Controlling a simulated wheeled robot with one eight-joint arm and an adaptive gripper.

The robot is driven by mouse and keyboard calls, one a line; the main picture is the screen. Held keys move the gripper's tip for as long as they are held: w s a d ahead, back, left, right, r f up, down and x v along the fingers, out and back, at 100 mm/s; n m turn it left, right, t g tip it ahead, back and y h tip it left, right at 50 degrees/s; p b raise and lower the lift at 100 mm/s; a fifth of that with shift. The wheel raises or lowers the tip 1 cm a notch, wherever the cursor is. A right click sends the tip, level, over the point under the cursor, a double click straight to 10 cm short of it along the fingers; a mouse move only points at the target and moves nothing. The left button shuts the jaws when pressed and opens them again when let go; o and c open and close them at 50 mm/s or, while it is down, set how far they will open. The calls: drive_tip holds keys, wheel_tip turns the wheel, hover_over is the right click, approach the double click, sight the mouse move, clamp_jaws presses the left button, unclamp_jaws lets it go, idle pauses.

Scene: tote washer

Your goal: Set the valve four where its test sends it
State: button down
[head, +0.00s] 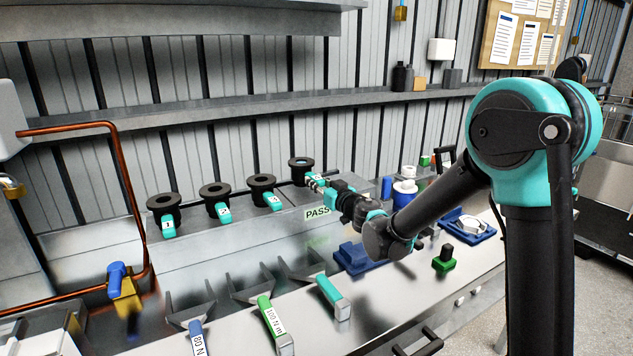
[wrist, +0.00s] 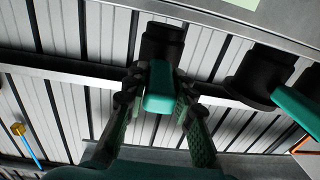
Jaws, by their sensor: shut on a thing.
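Valve four (head: 301,163), a black round body with a teal handle, is at the right end of a row of valves. My gripper (head: 316,182) reaches it from the right and is shut on its handle. In the wrist view the fingers of my gripper (wrist: 159,84) close on both sides of the teal handle (wrist: 160,95), with the black body (wrist: 162,42) beyond. Valve four looks a little higher than its row; whether it touches the ledge is unclear. A PASS label (head: 317,212) is on the ledge front just below my gripper.
Valves one (head: 163,207), two (head: 214,194) and three (head: 261,185) stand left on the grey ledge. In front are forked holders with a blue 80 N handle (head: 197,338), a green 100 N handle (head: 272,322) and a teal handle (head: 330,292). A blue tray (head: 355,259) lies under my arm.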

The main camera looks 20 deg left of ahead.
drive_tip(key=shift+f, duration=0.2)
drive_tip(key=shift+f, duration=0.45)
drive_tip(key=shift+f, duration=0.15)
idle(0.4)
unclamp_jaws()
idle(0.8)
drive_tip(key=shift+d, duration=0.1)
idle(0.4)
drive_tip(key=v, duration=0.9)
idle(0.9)
idle(0.4)
